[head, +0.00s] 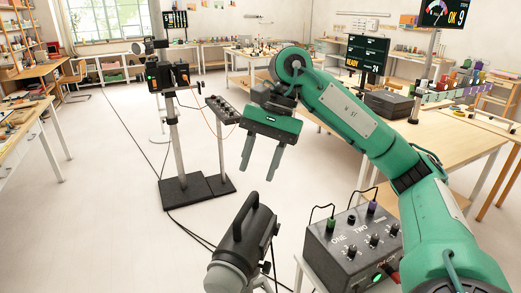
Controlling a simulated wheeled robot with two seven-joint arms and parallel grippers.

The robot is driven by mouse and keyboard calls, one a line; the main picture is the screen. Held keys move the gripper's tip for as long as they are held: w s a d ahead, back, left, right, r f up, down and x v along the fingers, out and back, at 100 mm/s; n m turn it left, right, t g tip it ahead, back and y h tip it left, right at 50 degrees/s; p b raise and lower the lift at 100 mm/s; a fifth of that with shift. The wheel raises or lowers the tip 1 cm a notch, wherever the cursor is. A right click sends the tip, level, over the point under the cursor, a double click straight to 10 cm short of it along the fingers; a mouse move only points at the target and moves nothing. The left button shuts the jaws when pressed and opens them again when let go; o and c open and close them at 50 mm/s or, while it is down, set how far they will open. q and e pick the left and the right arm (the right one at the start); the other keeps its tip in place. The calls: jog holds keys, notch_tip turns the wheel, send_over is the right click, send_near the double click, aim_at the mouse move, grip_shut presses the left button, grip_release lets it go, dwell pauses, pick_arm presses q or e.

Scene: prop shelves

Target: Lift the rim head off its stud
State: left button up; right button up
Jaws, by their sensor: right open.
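My right gripper (257,172) hangs from the green arm in the middle of the view, its two fingers pointing down, apart and empty. Below it, a dark grey lamp head (243,232) with a top handle sits on a light grey support at the bottom of the view. A clear gap shows in the picture between the fingertips and this head. Another black lamp head (168,76) stands on a post with a black base farther back on the left. No label shows which one is the rim head, and no stud is visible. My left gripper is out of view.
A dimmer box (352,243) marked ONE and TWO, with plugged cables, stands right of the near lamp head. A small panel (223,109) on a stand is behind the gripper. A wooden table (455,140) fills the right. Cables cross the open floor.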

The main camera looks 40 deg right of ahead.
aim_at(244, 208)
jog(key=p+x, duration=0.2)
jog(key=x, duration=0.9)
jog(key=shift+a, duration=0.1)
grip_shut()
dwell(1.0)
jog(key=c, duration=0.7)
grip_release()
jog(key=shift+w, duration=0.15)
grip_shut()
